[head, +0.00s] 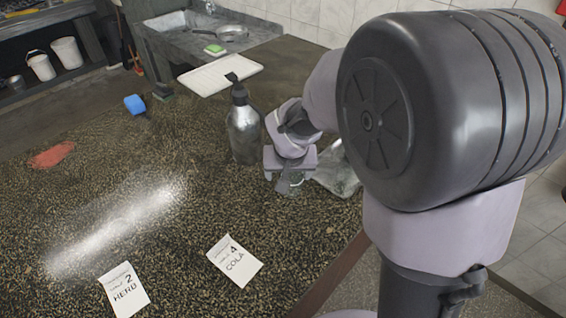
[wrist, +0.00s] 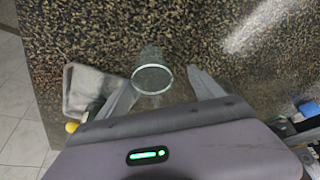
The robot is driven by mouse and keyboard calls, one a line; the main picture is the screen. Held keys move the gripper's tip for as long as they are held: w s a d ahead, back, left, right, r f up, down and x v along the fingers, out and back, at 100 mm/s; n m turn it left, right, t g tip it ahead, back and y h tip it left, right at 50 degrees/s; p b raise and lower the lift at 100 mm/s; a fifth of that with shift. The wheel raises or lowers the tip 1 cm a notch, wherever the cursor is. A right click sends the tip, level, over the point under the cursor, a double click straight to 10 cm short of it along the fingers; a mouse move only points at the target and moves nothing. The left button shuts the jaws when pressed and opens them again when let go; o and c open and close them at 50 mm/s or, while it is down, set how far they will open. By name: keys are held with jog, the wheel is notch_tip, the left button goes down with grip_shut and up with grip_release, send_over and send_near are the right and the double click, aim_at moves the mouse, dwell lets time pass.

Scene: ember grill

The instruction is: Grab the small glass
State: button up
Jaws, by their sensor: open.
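The small clear glass (wrist: 152,75) stands on the speckled dark counter, its round rim facing the camera in the wrist view. My gripper (wrist: 161,80) is open, with one finger on each side of the glass in that view. The glass sits nearer the left finger, and a wider gap shows on its right. In the head view my gripper (head: 291,180) is low over the counter, and it mostly hides the glass. I cannot tell whether a finger touches the glass.
A dark metallic pump bottle (head: 243,128) stands close to the left of my gripper. A grey metal tray (head: 338,172) lies close to its right, near the counter edge. Two paper cards, HERB (head: 124,289) and COLA (head: 236,260), lie in front. The left counter is mostly clear.

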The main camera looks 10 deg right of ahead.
aim_at(292, 180)
jog(key=f, duration=0.1)
jog(key=d+f+b, duration=0.1)
jog(key=w+f+b, duration=0.1)
jog(key=f, duration=0.1)
jog(key=shift+d+f, duration=0.1)
jog(key=shift+d, duration=0.1)
jog(key=shift+w+f, duration=0.15)
jog(key=shift+f, duration=0.1)
jog(key=shift+r, duration=0.15)
jog(key=shift+c, duration=0.5)
jog(key=c, duration=1.4)
